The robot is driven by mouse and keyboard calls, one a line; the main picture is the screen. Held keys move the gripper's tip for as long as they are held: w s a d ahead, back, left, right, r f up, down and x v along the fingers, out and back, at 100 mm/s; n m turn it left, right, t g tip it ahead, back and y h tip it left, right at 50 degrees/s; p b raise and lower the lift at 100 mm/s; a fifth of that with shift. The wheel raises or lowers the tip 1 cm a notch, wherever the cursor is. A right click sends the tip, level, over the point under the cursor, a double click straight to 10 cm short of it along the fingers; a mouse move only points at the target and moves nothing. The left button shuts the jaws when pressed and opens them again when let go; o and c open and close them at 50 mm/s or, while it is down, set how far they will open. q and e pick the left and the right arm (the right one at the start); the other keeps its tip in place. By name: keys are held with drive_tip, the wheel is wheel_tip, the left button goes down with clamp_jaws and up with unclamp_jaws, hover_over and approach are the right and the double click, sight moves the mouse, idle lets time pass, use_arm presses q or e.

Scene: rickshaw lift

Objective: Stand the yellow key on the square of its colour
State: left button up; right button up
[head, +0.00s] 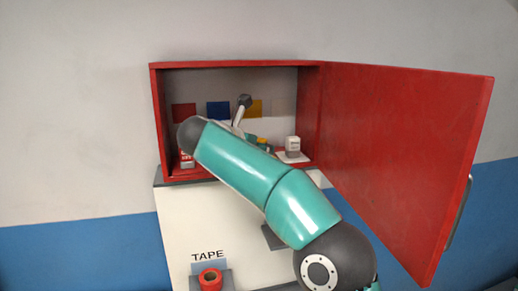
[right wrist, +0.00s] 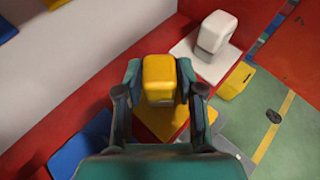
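The yellow key (right wrist: 161,78) is between the two fingers of my right gripper (right wrist: 160,86), which look closed against its sides. Below it in the right wrist view is the yellow square (right wrist: 176,112) on the red shelf. I cannot tell whether the key touches the square. In the head view, my right arm reaches into the red cabinet and hides most of the gripper and key; only a small yellow part (head: 252,139) shows. My left gripper is not in view.
A white key (head: 292,144) stands on a white square (right wrist: 190,58) beside the gripper. A red key (head: 187,161) stands at the cabinet's left. A blue square (right wrist: 78,152) lies left of the yellow one. The open red door (head: 405,150) stands to the right.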

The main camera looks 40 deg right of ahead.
drive_tip(key=shift+r, duration=0.15)
drive_tip(key=shift+a+r, duration=0.1)
drive_tip(key=shift+a, duration=0.1)
drive_tip(key=v, duration=1.1)
drive_tip(key=shift+a, duration=0.35)
drive_tip(key=shift+s, duration=0.15)
